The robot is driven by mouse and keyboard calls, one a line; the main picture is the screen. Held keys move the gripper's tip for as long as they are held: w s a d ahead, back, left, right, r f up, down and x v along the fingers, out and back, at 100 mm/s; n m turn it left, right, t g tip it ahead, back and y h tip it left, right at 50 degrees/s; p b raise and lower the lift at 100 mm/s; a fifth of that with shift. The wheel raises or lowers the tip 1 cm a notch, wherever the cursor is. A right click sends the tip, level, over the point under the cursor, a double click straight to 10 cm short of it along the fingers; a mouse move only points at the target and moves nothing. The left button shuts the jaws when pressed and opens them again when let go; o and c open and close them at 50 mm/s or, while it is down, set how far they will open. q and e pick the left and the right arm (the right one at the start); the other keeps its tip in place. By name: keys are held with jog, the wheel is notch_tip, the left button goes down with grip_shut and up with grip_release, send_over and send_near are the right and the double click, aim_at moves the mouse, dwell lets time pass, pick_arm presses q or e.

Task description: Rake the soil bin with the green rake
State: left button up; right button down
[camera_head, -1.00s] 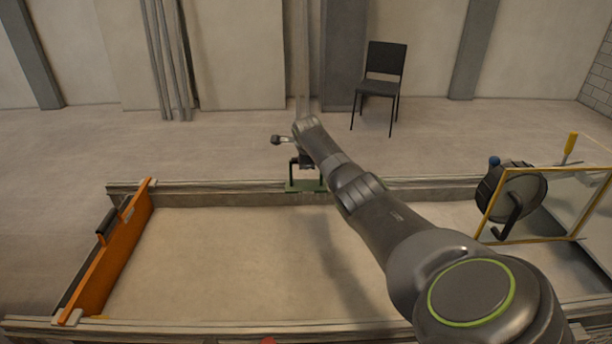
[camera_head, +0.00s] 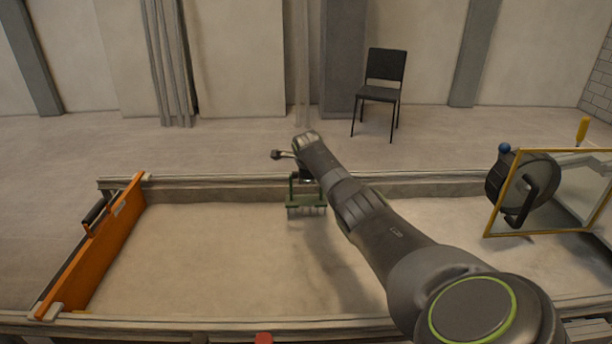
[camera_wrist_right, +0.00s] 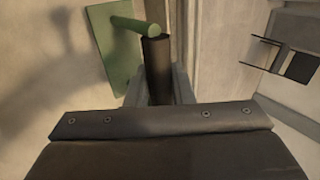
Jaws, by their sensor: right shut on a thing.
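The green rake (camera_head: 306,203) is in the head view, with its head and short tines at the far side of the soil bin, just inside the far wall. I cannot tell whether the tines touch the soil. My right gripper (camera_head: 306,172) is above the rake head. In the right wrist view, my right gripper (camera_wrist_right: 158,92) is shut on the rake's dark handle (camera_wrist_right: 157,62), beside the green rake head (camera_wrist_right: 122,50). The soil bin (camera_head: 400,189) holds pale, mostly smooth soil (camera_head: 220,250). My right arm hides part of it. My left gripper is out of view.
An orange board (camera_head: 108,245) with a black handle stands at the bin's left end. A yellow-framed clear panel (camera_head: 535,232) and a dark crank wheel (camera_head: 530,178) are at the right. A black chair (camera_head: 380,80) stands behind on open floor.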

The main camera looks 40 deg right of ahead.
notch_tip(320, 180, down, 5)
jog(key=b, duration=0.3)
jog(key=shift+r+b, duration=0.2)
jog(key=shift+b, duration=0.2)
jog(key=s+a+p, duration=2.1)
jog(key=s+p, duration=0.3)
jog(key=s, duration=0.1)
notch_tip(320, 180, up, 12)
jog(key=p, duration=0.1)
jog(key=shift+f+p, duration=0.15)
jog(key=shift+p, duration=0.15)
dwell(0.7)
jog(key=shift+a, duration=0.1)
